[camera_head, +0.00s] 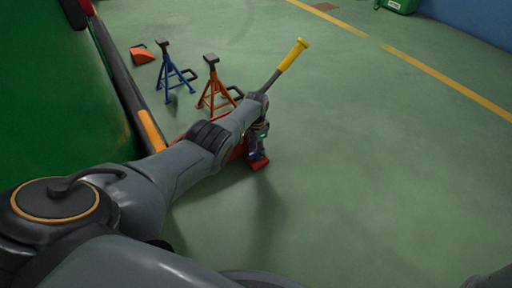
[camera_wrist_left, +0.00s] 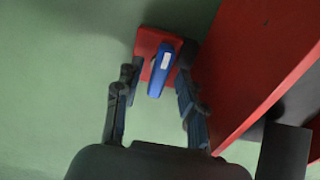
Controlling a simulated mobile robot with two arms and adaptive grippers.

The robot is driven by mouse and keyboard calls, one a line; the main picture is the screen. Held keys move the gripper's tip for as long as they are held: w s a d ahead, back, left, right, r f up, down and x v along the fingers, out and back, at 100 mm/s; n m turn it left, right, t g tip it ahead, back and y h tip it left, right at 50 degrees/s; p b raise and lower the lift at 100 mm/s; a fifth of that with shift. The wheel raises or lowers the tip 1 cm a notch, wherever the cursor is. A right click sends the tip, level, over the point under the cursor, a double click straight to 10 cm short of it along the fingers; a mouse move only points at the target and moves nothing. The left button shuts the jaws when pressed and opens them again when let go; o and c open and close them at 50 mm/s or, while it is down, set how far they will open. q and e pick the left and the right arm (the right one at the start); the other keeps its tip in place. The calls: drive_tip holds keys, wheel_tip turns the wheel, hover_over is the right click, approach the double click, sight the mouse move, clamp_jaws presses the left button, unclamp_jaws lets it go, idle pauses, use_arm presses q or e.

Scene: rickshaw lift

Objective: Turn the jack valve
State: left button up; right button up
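The jack has a long yellow-ended handle (camera_head: 292,56) slanting up to the right. Its red base (camera_head: 258,163) shows on the floor below my left gripper (camera_head: 259,142); my arm hides most of its body. In the left wrist view, a red plate (camera_wrist_left: 149,40) carries a blue part (camera_wrist_left: 160,68) with a pale end. I cannot tell for sure that this is the valve. The open left gripper (camera_wrist_left: 156,80) has one finger on each side of the blue part's near end, with a gap visible on the left. Contact on the right is unclear. My right gripper is out of view.
A blue jack stand (camera_head: 173,75) and an orange one (camera_head: 214,85) stand beyond my left arm, near an orange wedge (camera_head: 141,54). The green vehicle side (camera_head: 50,90) fills the left. The floor to the right is clear.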

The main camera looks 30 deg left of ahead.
use_arm(q)
drive_tip(key=shift+r, duration=0.1)
wheel_tip(320, 180, up, 12)
idle(0.5)
idle(0.5)
